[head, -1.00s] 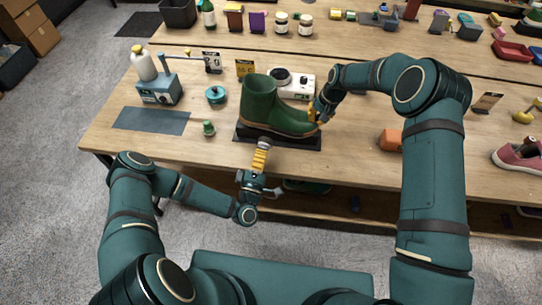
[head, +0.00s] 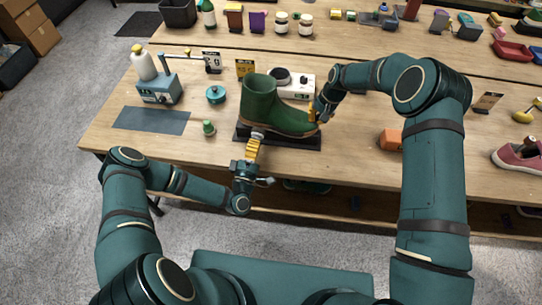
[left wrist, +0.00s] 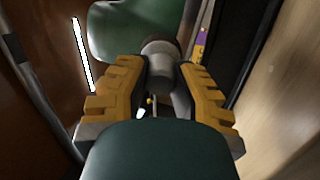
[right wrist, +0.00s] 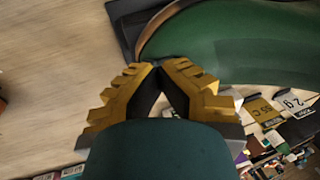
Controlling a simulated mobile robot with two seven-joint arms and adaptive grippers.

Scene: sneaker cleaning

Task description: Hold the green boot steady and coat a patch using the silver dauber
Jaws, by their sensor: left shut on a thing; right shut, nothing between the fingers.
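The green boot (head: 260,103) stands upright on a black stand (head: 300,139), its toe pointing right; it also fills the top of the right wrist view (right wrist: 240,45). My left gripper (head: 256,137) is at the near side of the boot's heel end. In the left wrist view my left gripper (left wrist: 163,85) is shut on the silver dauber (left wrist: 161,50), whose far end is up against or very close to the green surface (left wrist: 125,30). My right gripper (head: 313,115) is at the toe. Its fingertips (right wrist: 158,68) meet with nothing between them, beside the boot; exact contact is unclear.
A small green bottle (head: 208,128), a teal round tin (head: 215,94) and a grey mat (head: 151,120) lie left of the boot. An orange block (head: 390,139) and a pink sneaker (head: 520,158) are to the right.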

